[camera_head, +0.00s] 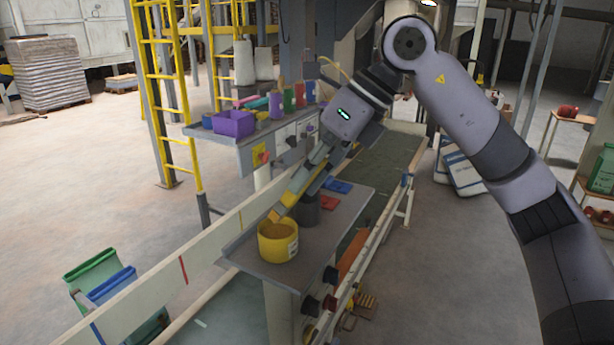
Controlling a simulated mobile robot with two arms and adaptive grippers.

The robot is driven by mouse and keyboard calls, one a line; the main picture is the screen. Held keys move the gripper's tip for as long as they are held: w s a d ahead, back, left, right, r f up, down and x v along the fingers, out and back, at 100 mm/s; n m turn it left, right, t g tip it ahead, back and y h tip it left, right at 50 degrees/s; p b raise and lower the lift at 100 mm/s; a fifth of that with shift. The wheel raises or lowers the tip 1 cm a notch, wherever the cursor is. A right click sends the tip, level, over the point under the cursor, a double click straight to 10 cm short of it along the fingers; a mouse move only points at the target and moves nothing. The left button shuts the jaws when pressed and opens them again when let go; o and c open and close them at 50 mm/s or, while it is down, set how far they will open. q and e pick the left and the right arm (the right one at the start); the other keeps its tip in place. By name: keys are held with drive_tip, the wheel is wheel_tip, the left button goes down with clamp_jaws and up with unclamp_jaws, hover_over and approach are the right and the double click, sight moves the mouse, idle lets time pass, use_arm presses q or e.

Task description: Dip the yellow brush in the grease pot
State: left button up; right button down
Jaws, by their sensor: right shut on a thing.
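The yellow pot (270,251), with brownish contents and a pale label, stands on the front part of a narrow grey shelf. I take it to be the grease pot. My right gripper (298,190) reaches down from the upper right and is shut on the yellow brush (279,213). Only a small yellow-orange part of the brush shows below the fingers. It is tilted, with its lower end at the pot's back rim. I cannot tell whether it touches the rim or the contents. My left gripper is not in view.
A dark grey pot (307,210) stands just behind the yellow pot. Blue (338,186) and red (330,202) flat items lie farther back on the grey shelf (318,240). A purple bin (233,124) and several coloured containers stand on another shelf behind. A yellow ladder (164,90) rises at left.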

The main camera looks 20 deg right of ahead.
drive_tip(key=shift+r+p, duration=1.75)
drive_tip(key=shift+r, duration=0.55)
drive_tip(key=shift+f, duration=0.1)
